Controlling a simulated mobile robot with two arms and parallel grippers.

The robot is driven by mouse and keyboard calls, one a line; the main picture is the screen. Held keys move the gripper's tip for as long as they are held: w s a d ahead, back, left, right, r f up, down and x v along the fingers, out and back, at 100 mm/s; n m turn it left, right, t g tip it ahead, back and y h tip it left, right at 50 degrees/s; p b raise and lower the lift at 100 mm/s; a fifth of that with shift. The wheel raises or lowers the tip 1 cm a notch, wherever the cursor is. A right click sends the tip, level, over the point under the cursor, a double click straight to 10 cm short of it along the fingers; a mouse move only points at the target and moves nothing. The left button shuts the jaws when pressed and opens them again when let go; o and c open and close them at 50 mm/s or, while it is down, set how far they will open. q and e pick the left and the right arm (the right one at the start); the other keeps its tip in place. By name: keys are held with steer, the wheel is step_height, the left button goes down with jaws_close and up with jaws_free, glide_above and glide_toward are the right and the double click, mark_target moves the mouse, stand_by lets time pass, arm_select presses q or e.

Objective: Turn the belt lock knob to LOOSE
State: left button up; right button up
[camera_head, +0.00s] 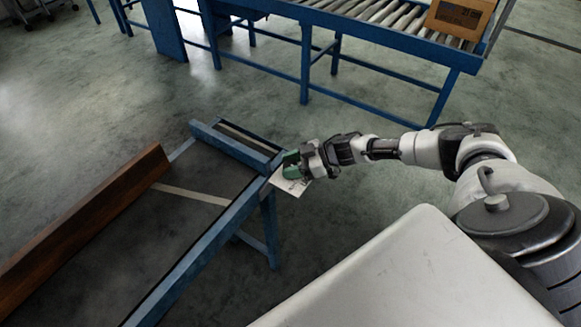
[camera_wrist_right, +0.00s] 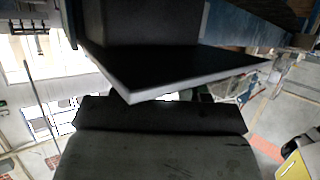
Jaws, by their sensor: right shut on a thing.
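The belt lock knob, a green piece (camera_head: 291,163), sits at the right end of the blue-framed belt conveyor (camera_head: 237,212). A white label plate (camera_head: 290,186) is just below it; its lettering is too small to read. My right gripper (camera_head: 300,161) reaches in from the right and is shut on the green knob. The fingers partly hide the knob, so which way it points cannot be told. In the right wrist view dark close-up parts (camera_wrist_right: 175,72) fill the middle, and the knob cannot be made out there. My left gripper is not in view.
A brown board (camera_head: 90,218) runs along the conveyor's left side. A blue roller conveyor (camera_head: 370,30) with a cardboard box (camera_head: 460,17) stands at the back. The floor (camera_head: 230,105) between the two conveyors is clear. A pale surface (camera_head: 415,275) fills the front.

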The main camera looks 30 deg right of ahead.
steer(key=n+g+b, duration=0.1)
steer(key=n+g+y+b, duration=0.1)
steer(key=n+g+b, duration=0.1)
steer(key=shift+w+f+n+g+y, duration=0.15)
steer(key=shift+f+n+g+y, duration=0.05)
steer(key=shift+n+g+y, duration=0.1)
steer(key=shift+r+n+g+y+b, duration=0.2)
steer(key=shift+n+g+y+b, duration=0.2)
steer(key=shift+n+g+b, duration=1.15)
steer(key=shift+g, duration=0.25)
steer(key=o, duration=0.6)
steer(key=shift+a, duration=0.1)
steer(key=b+v, duration=0.2)
steer(key=v, duration=0.8)
steer(key=shift+d+r+b, duration=0.25)
steer(key=shift+d+b, duration=0.05)
steer(key=shift+d, duration=0.05)
